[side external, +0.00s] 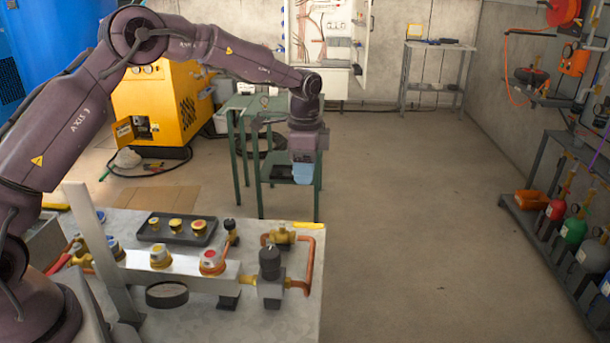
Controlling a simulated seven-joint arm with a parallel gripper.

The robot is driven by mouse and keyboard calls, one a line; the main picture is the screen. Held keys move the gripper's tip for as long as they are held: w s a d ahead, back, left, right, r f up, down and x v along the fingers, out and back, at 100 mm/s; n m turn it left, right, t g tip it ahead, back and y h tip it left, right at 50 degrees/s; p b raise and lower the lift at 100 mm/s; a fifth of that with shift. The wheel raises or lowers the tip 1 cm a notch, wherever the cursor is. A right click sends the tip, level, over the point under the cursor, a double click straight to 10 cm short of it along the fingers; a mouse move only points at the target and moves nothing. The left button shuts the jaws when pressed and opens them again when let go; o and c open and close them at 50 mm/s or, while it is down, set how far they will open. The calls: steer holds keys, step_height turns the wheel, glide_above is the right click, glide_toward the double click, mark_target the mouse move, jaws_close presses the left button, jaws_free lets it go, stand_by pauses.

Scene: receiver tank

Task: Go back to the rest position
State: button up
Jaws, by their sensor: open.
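My gripper (303,174) hangs at the end of my arm in the side external view, pointing down. It is beyond the back right corner of the workbench (300,327), in the air above the floor, and looks clear of the fittings. Its light blue end is small, and I see nothing held in it. The arm is raised and stretched to the right over the bench. On the bench are a dark tray (158,238) with several brass fittings, a manifold bar (190,272) with gauges, and a copper pipe (310,262) with a black-topped valve (269,265).
A green table (250,103) stands behind my gripper, overlapping it in the picture. A yellow machine (165,105) is at the back left. A rack with colored gas bottles (575,226) lines the right wall. The middle floor (430,220) is clear.

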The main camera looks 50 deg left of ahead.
steer(key=s+d+r+n+t, duration=0.1)
steer(key=s+r, duration=0.4)
steer(key=s, duration=0.5)
steer(key=s+d+r+n+t, duration=0.2)
steer(key=s+r+n, duration=0.3)
steer(key=s, duration=0.6)
steer(key=s+d+r+n+t, duration=0.2)
steer(key=s+r, duration=0.3)
steer(key=s, duration=0.5)
steer(key=shift+s+d+r+n+t, duration=0.2)
steer(key=shift+r+n+t, duration=0.1)
steer(key=shift+n, duration=0.3)
